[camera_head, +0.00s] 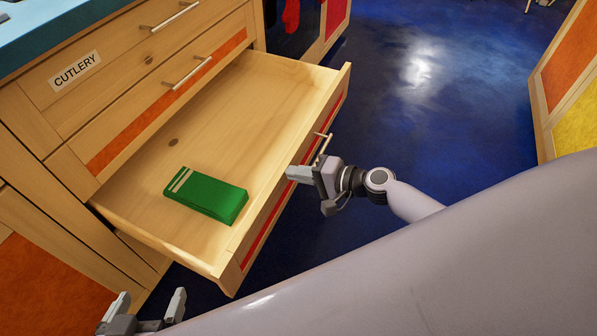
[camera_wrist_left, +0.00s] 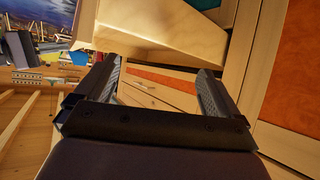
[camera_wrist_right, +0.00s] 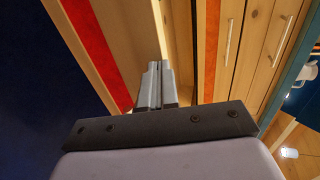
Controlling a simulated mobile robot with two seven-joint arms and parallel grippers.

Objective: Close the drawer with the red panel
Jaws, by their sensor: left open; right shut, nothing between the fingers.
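The wooden drawer (camera_head: 262,90) with the red panel (camera_head: 277,205) on its front stands pulled far out of the cabinet. Its metal handle (camera_head: 323,148) is on the front face. A green box (camera_head: 207,196) lies inside on the drawer floor. My right gripper (camera_head: 291,173) is shut and empty, outside by the drawer front near the handle; I cannot tell whether it touches. The red panel also shows in the right wrist view (camera_wrist_right: 97,50), left of the shut fingers (camera_wrist_right: 156,82). My left gripper (camera_head: 147,303) is open and empty, low beside the cabinet at bottom left.
Above the open drawer are a closed orange-panel drawer (camera_head: 150,113) and a closed drawer labelled CUTLERY (camera_head: 75,69). The blue floor (camera_head: 430,110) in front is clear. Another cabinet (camera_head: 570,85) with orange and yellow panels stands at right.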

